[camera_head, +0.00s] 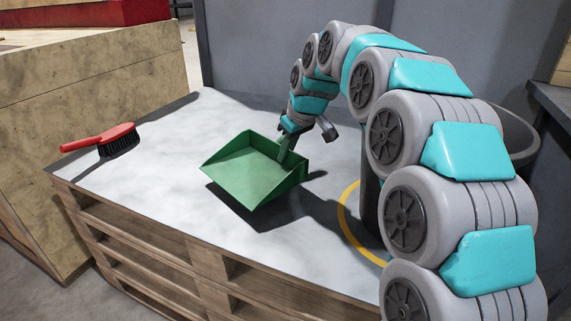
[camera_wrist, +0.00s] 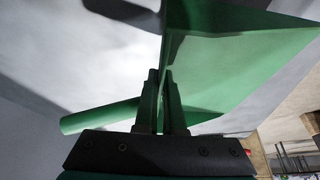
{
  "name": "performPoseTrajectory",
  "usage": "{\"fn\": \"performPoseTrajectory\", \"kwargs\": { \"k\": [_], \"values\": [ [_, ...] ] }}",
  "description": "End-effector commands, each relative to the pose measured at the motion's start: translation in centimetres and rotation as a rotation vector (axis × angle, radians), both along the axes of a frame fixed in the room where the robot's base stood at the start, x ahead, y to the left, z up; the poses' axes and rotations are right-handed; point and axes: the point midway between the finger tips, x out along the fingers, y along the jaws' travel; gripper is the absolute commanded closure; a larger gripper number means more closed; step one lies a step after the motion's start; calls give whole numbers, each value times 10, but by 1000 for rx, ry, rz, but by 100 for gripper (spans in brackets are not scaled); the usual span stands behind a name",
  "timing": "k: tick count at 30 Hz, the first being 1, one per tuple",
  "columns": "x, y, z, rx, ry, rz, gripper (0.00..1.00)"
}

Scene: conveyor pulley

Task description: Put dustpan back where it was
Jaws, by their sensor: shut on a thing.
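The green dustpan (camera_head: 252,172) is held above the pale top of the pallet stack (camera_head: 160,187), with its open front toward the lower left and its shadow beneath it. My gripper (camera_head: 285,143) is shut on the dustpan near its handle. In the wrist view the two fingers of my gripper (camera_wrist: 162,95) close on the green dustpan (camera_wrist: 235,65). A green handle (camera_wrist: 95,118) sticks out to the left of the fingers. The fingertips are partly hidden by the dustpan in the head view.
A red brush (camera_head: 112,138) with dark bristles lies at the left of the top. A yellow ring marking (camera_head: 349,222) shows on the right side, partly behind my arm. A wooden crate (camera_head: 95,90) stands at the left, and a grey wall (camera_head: 285,45) at the back.

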Motion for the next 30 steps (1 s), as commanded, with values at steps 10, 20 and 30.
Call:
{"fn": "performPoseTrajectory", "kwargs": {
  "k": [10,20,30],
  "values": [
    [1,0,-31,0,1,0,100],
    [1,1,-36,0,0,1,100],
    [1,1,-38,0,1,1,65]
  ]
}}
